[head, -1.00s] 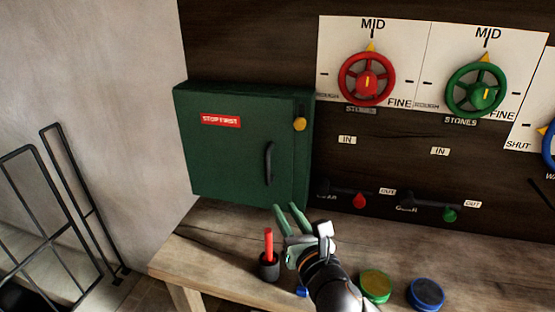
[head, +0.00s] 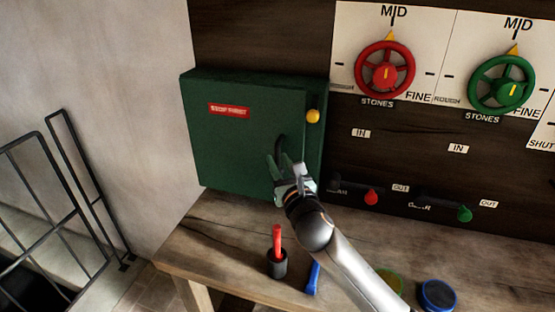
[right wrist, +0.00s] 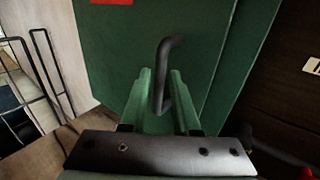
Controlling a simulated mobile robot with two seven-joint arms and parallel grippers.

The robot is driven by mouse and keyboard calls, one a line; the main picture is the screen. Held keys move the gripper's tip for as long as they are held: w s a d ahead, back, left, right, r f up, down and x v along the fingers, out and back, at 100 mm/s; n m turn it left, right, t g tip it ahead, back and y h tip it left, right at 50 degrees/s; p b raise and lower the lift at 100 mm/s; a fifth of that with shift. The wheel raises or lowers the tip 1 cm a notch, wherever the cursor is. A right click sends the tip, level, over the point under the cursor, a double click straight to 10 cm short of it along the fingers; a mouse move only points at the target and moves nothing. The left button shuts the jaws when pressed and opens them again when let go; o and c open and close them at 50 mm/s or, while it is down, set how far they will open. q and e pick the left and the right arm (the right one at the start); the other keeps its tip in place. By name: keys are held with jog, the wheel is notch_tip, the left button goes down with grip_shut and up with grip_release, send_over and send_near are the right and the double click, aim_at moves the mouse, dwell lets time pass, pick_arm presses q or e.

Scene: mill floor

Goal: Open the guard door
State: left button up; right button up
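The green guard door (head: 235,145) with a red "STOP FIRST" label is on the front of a green box against the dark wall. The door looks closed. Its black bar handle (head: 280,146) is near the right edge, and a yellow knob (head: 313,116) sits on the box above right of it. My right gripper (head: 281,165) is at the handle. In the right wrist view the green fingers (right wrist: 162,85) are apart, with the handle (right wrist: 164,75) between them; I see a gap beside it. My left gripper is not in view.
A wooden bench (head: 225,230) runs below, bearing a red-handled tool in a black cup (head: 278,262), a blue item (head: 313,278) and a blue round pad (head: 437,295). Red (head: 384,68) and green (head: 502,82) wheels and levers are to the right. A black railing (head: 45,205) stands left.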

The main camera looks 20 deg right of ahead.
jog(key=shift+w, duration=0.7)
grip_shut()
dwell(1.1)
